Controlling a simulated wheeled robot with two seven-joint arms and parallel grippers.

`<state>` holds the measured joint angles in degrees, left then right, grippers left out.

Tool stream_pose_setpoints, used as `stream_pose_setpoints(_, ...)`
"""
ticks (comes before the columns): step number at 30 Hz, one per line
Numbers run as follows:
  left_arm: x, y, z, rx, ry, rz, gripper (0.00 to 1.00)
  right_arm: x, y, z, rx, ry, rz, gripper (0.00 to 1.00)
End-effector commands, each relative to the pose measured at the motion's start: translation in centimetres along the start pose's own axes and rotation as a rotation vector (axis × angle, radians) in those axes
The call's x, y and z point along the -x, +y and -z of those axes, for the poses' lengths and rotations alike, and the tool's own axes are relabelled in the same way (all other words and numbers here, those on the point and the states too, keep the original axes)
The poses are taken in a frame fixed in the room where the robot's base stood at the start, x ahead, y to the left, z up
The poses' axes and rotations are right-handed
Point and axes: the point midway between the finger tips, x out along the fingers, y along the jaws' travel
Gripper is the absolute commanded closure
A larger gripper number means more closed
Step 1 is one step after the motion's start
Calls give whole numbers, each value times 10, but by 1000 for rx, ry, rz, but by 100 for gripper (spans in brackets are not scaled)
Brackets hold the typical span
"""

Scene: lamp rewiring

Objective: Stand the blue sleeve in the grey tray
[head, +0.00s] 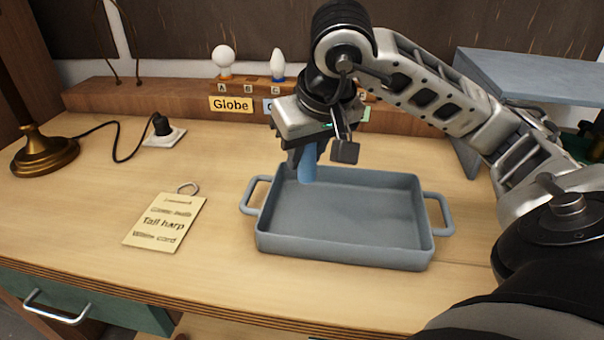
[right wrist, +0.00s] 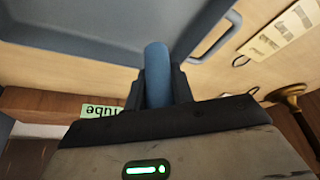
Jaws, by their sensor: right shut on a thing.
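The blue sleeve (head: 308,168) is held upright between the fingers of my right gripper (head: 304,155). In the right wrist view the sleeve (right wrist: 157,72) sits between the two dark fingers. The grey tray (head: 345,250) stands on the bench, a shallow rectangle with a handle at each end. The sleeve's lower end shows against the inside of the tray, near its back left corner. I cannot tell whether it touches the tray floor. The upper part of the sleeve is hidden by the gripper. My left gripper is not in view.
A tag reading "Tall harp" (head: 165,222) lies left of the tray. A brass lamp base (head: 45,152) with a cord, plug and white socket plate (head: 164,138) is farther left. A wooden rack (head: 150,95) with bulbs runs along the back. A grey-blue shelf (head: 535,75) stands at right.

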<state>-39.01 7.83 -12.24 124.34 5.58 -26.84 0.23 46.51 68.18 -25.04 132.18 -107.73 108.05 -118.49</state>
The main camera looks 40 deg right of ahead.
Motion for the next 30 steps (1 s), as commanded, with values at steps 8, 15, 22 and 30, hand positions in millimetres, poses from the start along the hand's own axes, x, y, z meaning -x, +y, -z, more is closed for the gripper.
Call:
stream_pose_setpoints(8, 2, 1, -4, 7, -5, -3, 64, -29, 3, 7, 0, -4, 0, 97)
stream_pose_setpoints(15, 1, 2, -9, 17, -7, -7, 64, -52, 3, -4, 0, 0, 1, 97)
stream_pose_setpoints(22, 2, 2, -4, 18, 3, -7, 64, -52, 2, -4, 0, 1, 2, 97)
stream_pose_setpoints(30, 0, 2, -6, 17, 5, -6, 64, -55, 2, -5, 0, 0, 2, 67)
